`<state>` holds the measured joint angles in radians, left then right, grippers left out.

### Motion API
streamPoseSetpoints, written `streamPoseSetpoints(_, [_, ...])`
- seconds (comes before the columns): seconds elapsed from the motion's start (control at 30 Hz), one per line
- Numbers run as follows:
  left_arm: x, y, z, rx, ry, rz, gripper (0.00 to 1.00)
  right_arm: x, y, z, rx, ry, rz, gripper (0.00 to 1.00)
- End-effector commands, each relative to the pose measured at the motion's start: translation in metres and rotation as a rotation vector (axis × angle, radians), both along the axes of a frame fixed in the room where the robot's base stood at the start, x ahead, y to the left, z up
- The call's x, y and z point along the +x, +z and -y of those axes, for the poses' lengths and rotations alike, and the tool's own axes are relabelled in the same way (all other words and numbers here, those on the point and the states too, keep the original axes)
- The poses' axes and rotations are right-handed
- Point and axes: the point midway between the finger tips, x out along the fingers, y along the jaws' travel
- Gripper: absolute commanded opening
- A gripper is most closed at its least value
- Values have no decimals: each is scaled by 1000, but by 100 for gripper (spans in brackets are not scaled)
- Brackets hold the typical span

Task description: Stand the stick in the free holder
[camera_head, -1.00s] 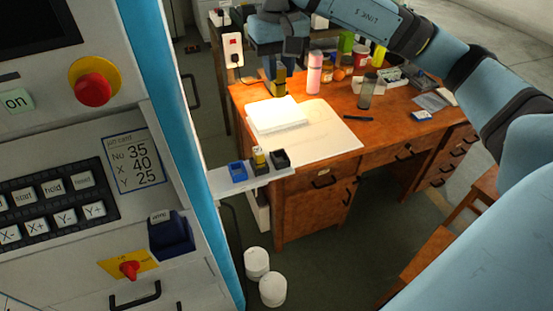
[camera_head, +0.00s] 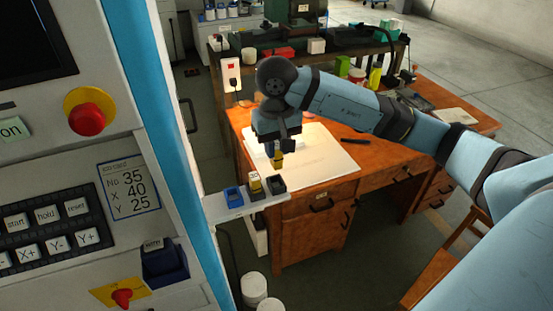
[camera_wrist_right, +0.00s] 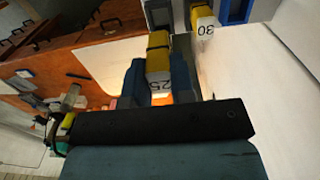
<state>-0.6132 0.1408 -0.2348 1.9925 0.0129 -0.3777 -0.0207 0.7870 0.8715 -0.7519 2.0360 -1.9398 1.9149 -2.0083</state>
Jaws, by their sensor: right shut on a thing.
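My right gripper (camera_head: 277,155) points down and is shut on a yellow and black stick (camera_head: 277,161). In the right wrist view the stick (camera_wrist_right: 158,62) sits between the two fingers and its end reads 25. It hangs above and behind a small ledge (camera_head: 225,210) with three holders, apart from them. The blue holder (camera_head: 233,197) is at the left and shows no stick. The middle holder (camera_head: 255,191) has another yellow stick (camera_head: 254,178), marked 30 in the wrist view (camera_wrist_right: 203,17). The black holder (camera_head: 276,185) at the right shows no stick. My left gripper is out of view.
A machine panel (camera_head: 60,150) with a red button and keys fills the left. The wooden desk (camera_head: 375,170) behind the ledge bears a white sheet (camera_head: 325,160) and a dark pen-like object (camera_head: 356,141). White tubs (camera_head: 254,288) stand on the floor below.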

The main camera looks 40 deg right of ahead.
Motion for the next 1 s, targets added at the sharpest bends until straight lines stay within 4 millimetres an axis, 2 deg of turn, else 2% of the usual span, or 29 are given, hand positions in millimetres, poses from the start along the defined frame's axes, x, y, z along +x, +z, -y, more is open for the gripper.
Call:
streamPoseSetpoints(0.17, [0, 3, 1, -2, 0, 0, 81, 0, -12, 0, 0, 1, -1, 0])
streamPoseSetpoints(0.43, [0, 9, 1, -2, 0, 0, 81, 0, -45, 0, 0, 1, -1, 0])
streamPoseSetpoints(0.67, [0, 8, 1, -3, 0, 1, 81, 0, -47, 0, 0, 1, 1, 0])
streamPoseSetpoints(1.0, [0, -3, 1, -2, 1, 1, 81, 0, -55, 0, 0, 1, 1, 0])
